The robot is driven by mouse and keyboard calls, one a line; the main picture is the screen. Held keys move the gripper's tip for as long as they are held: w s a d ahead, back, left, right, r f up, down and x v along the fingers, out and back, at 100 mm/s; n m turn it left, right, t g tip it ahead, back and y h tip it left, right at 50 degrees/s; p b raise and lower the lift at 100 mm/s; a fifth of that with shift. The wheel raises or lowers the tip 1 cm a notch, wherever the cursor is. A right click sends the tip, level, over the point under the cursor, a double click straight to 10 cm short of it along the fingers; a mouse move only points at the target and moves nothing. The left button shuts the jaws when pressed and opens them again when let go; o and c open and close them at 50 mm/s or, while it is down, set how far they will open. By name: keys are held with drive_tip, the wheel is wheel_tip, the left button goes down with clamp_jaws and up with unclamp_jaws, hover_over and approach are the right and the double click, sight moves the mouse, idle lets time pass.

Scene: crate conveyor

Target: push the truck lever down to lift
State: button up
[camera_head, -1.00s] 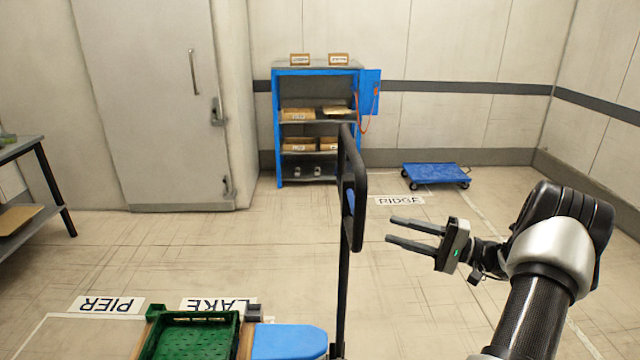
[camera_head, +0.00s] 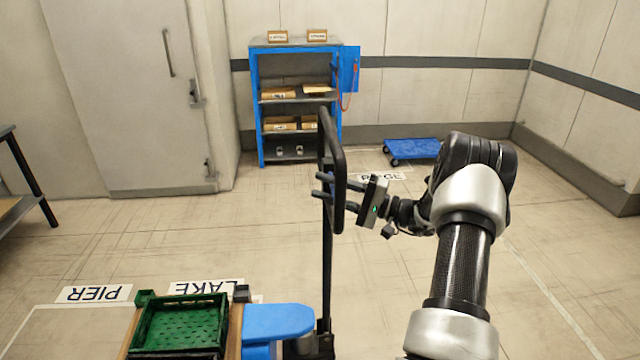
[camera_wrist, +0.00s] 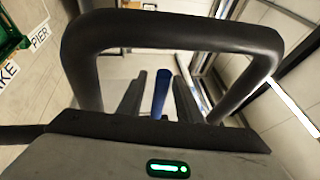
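The truck's black loop handle (camera_head: 340,155) stands upright on a dark post in the head view. It also fills the upper part of the wrist view as a wide frame (camera_wrist: 170,32). The blue lever (camera_wrist: 161,95) shows inside the loop in the wrist view, between my two fingers. My gripper (camera_head: 318,185) is open and reaches into the handle loop from the right, with a finger on each side of the lever. I cannot tell whether the fingers touch it.
The truck's blue body (camera_head: 278,322) sits at the bottom beside a green crate (camera_head: 182,300). Floor labels PIER (camera_head: 94,293) and LAKE (camera_head: 207,287) lie behind it. A blue shelf (camera_head: 254,105) and blue dolly (camera_head: 413,149) stand at the back. Floor between is clear.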

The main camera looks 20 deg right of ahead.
drive_tip(key=shift+x, duration=0.85)
clamp_jaws()
